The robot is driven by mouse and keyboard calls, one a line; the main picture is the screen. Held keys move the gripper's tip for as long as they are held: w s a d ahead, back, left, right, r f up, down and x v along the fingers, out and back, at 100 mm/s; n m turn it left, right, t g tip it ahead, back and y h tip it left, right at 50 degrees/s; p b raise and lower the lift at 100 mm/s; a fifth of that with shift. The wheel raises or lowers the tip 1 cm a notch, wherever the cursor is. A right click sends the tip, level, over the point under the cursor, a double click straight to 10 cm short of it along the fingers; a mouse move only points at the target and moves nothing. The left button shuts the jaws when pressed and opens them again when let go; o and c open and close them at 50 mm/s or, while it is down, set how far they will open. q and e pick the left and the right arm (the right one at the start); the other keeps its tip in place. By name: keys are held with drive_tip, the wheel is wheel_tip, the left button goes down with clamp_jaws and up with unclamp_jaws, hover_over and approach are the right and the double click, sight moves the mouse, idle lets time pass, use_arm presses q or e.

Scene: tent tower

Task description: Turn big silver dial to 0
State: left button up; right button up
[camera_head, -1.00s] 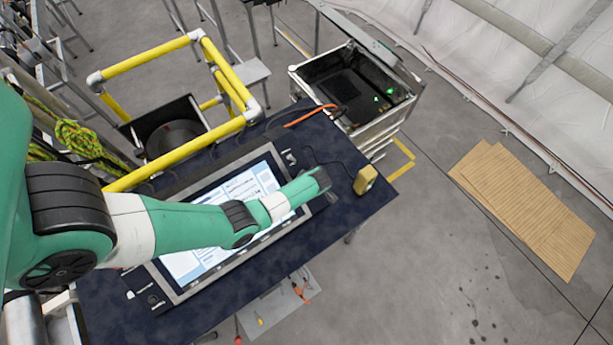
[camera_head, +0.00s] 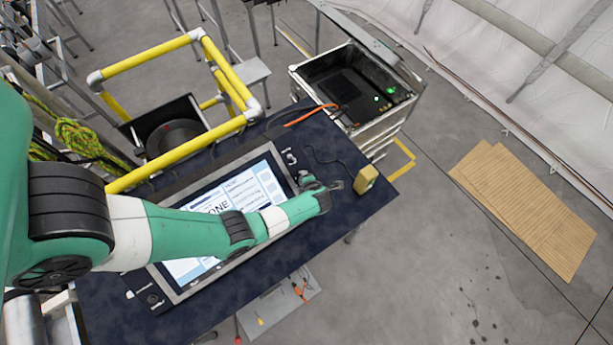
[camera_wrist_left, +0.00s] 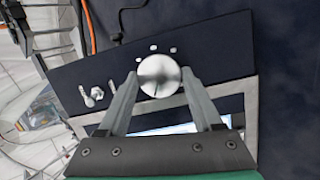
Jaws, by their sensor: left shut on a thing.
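The big silver dial (camera_wrist_left: 158,76) is a round metal knob on the dark panel (camera_wrist_left: 215,50) in the left wrist view. A thin dark line on its face runs from near the centre toward the bottom of the picture. My left gripper (camera_wrist_left: 159,78) has one finger on each side of the dial and is shut on it. In the head view my left gripper (camera_head: 335,187) is over the right end of the screen unit, and the dial cannot be made out there. My right gripper is not in view.
A screen (camera_head: 262,185) lies in the table, partly under my arm, with large letters reading "ONE" visible. Smaller silver knobs (camera_wrist_left: 92,97) sit left of the dial. A yellow box (camera_head: 366,179) stands right of my gripper. A yellow pipe frame (camera_head: 185,153) runs behind the screen.

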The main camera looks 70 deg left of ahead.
use_arm(q)
drive_tip(key=n, duration=0.2)
drive_tip(key=n+b, duration=0.1)
drive_tip(key=shift+w+f+n+y, duration=0.1)
drive_tip(key=shift+f+n+y, duration=0.1)
drive_tip(key=shift+n+y, duration=0.2)
drive_tip(key=n+g+b, duration=0.1)
drive_tip(key=n+b, duration=0.1)
drive_tip(key=n, duration=0.1)
drive_tip(key=shift+d+f+n+y, duration=0.1)
drive_tip(key=shift+n+y, duration=0.2)
drive_tip(key=shift+n, duration=0.1)
drive_tip(key=n+b, duration=0.3)
drive_tip(key=n, duration=0.1)
drive_tip(key=shift+w+n+g+b, duration=0.15)
drive_tip(key=shift+n+g+b, duration=0.15)
drive_tip(key=shift+g+b, duration=0.1)
drive_tip(key=shift+n+g+b, duration=0.3)
drive_tip(key=shift+n+b, duration=0.7)
drive_tip(key=shift+n, duration=0.5)
drive_tip(key=o, duration=1.4)
drive_tip(key=shift+d+r+y, duration=0.1)
drive_tip(key=shift+r+y, duration=0.1)
drive_tip(key=shift+y, duration=0.1)
